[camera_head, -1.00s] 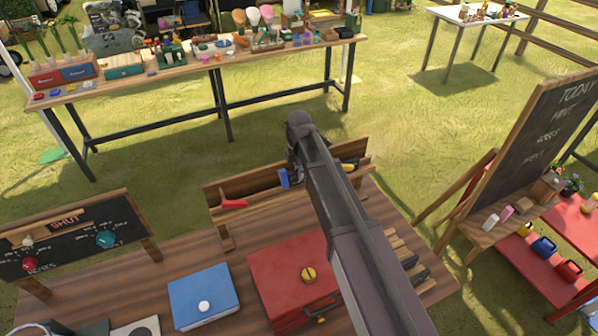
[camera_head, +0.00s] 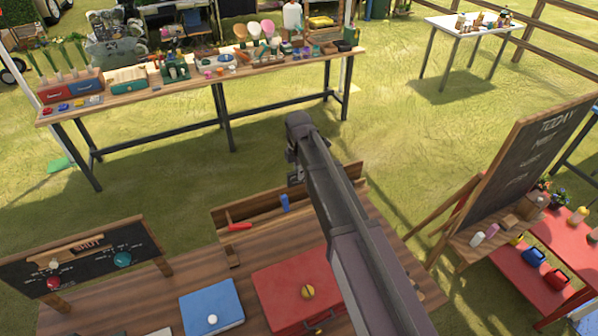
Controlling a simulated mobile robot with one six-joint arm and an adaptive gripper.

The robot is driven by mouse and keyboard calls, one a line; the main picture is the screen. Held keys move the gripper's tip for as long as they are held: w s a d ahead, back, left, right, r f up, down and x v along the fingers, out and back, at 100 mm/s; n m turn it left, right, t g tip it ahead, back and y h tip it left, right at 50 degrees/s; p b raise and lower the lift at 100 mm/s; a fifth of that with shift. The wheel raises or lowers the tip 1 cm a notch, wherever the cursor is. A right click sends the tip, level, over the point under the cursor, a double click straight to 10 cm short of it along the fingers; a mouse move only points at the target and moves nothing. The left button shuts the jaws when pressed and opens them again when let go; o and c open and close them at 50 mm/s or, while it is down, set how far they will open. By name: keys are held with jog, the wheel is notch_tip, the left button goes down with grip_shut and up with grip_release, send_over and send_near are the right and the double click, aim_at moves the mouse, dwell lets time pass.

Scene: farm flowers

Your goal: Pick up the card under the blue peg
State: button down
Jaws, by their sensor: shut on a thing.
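My arm (camera_head: 345,215) reaches up from the bottom right, and its far end stands over the grass past the near workbench. My gripper's jaws do not show; they are hidden behind the arm. A small upright blue piece (camera_head: 285,202) stands at the wooden rack on the back of the near bench, left of the arm. I cannot tell whether it is the blue peg. A blue-green round piece (camera_head: 122,259) is on the small chalkboard at the left. No card under a blue peg can be made out.
The near workbench (camera_head: 165,285) carries a blue box (camera_head: 211,306), a red box (camera_head: 290,286) and a wooden rack (camera_head: 258,224). A long cluttered table (camera_head: 120,108) stands beyond. A chalkboard easel (camera_head: 520,170) is at the right. Open grass lies between the tables.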

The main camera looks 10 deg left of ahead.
jog(key=shift+r+p, duration=1.05)
jog(key=shift+r, duration=0.35)
